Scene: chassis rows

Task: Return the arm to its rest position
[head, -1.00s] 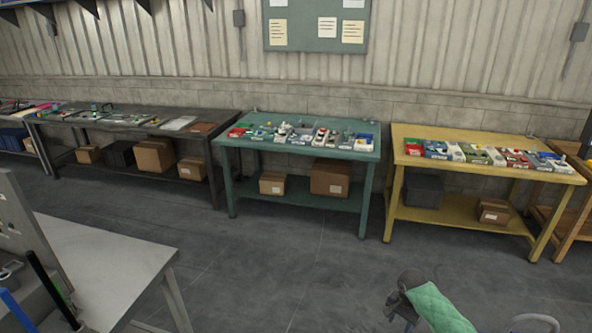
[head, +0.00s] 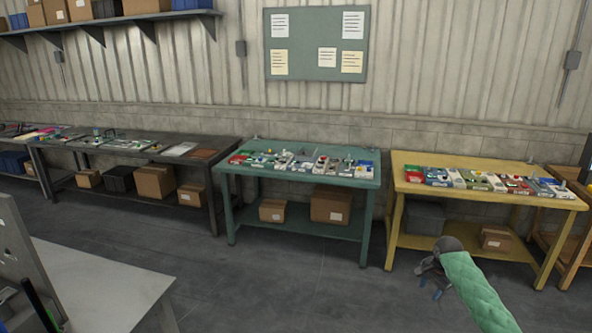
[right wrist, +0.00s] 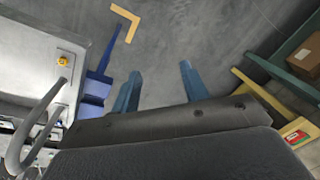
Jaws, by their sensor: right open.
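My right arm, in a green quilted sleeve, reaches in from the lower right of the head view. Its gripper (head: 430,280) hangs in free air in front of the yellow table (head: 455,247) and appears empty. In the right wrist view the two blue fingers of the right gripper (right wrist: 160,80) stand well apart, with only grey floor between them. My left gripper is in neither current view.
A teal table (head: 228,182) and a dark table (head: 75,160) stand along the wall, bearing rows of parts. A pale table (head: 100,285) is at lower left. The grey floor (head: 290,285) between is clear. A yellow corner mark (right wrist: 128,22) lies on the floor.

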